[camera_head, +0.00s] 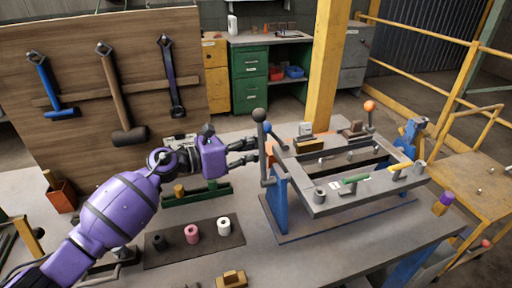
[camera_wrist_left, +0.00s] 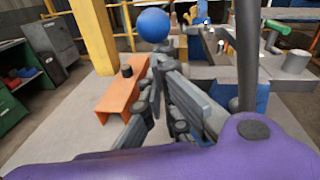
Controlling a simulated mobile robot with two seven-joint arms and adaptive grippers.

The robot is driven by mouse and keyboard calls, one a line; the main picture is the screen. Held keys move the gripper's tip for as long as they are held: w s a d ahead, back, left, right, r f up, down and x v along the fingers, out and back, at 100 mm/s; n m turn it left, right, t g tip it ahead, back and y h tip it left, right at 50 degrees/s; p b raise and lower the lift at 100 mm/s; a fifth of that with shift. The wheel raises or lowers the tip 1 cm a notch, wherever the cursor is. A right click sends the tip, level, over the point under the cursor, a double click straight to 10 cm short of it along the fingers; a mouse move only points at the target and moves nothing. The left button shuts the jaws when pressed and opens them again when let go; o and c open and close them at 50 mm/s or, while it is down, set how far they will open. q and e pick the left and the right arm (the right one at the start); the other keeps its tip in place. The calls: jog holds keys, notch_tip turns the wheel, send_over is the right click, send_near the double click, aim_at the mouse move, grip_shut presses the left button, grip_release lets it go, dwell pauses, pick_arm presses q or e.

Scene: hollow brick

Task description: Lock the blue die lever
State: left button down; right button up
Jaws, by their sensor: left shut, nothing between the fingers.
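The blue ball knob of a lever (camera_head: 267,127) shows by the left end of the grey die frame (camera_head: 320,209), beside a taller grey-knobbed lever (camera_head: 259,115). In the left wrist view the blue knob (camera_wrist_left: 153,25) stands just beyond the fingertips; its stem is mostly hidden behind them. My left gripper (camera_head: 254,151) is shut and empty, just left of the levers in the head view. It also shows in the left wrist view (camera_wrist_left: 158,80). Whether the fingers touch the blue lever's stem I cannot tell. My right gripper is not in view.
An orange bracket (camera_wrist_left: 120,100) stands left of the fingers in the wrist view. The grey lever's dark rod (camera_wrist_left: 247,50) rises close on the right. A dark mat (camera_head: 165,250) with several small rolls lies on the table. An orange-knobbed lever (camera_head: 370,106) stands at the frame's far side.

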aim_at(272, 133)
pick_arm(q)
jog(key=shift+w+d+r+p, duration=0.15)
jog(key=shift+d+r, duration=0.2)
jog(key=shift+r, duration=0.4)
jog(key=shift+w+d+r+p, duration=0.1)
jog(key=shift+d+r+p, duration=0.15)
jog(key=shift+r, duration=0.45)
jog(key=shift+w+d+r+p, duration=0.1)
jog(key=shift+d+r, duration=0.3)
jog(key=shift+r, duration=0.35)
jog(key=shift+w+d+r, duration=0.2)
jog(key=shift+d+r, duration=0.2)
jog(key=shift+d, duration=0.15)
jog(key=shift+w+d+r, duration=0.15)
jog(key=shift+d+r, duration=0.25)
jog(key=shift+d, duration=0.15)
jog(key=shift+w+d+r+p, duration=0.15)
jog(key=shift+d+p, duration=0.2)
jog(key=shift+d, duration=0.3)
jog(key=v, duration=1.2)
